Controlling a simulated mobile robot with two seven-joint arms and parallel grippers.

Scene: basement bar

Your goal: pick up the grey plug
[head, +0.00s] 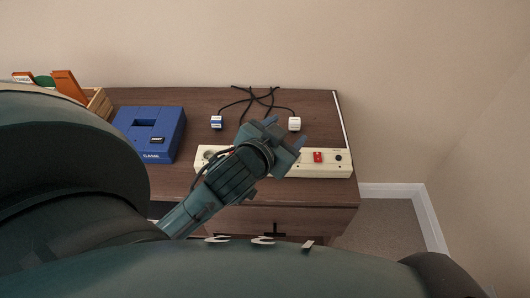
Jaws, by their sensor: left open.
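Two plugs on black cords lie near the back of the brown cabinet top. The right one, pale grey-white (294,124), best fits the grey plug. The other plug (216,122) is white with blue and lies to the left. My left gripper (286,131) is open, its fingers pointing up and right in the head view. Its fingertips show just short of the grey plug, and nothing is seen between them. I cannot tell its height above the cabinet top. My right gripper is not in view.
A cream power strip (330,171) with a red switch lies along the front, partly hidden by my left gripper. A blue game cartridge-like box (171,120) lies at left, beside a wooden crate (100,103). The black cords (258,98) cross near the wall.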

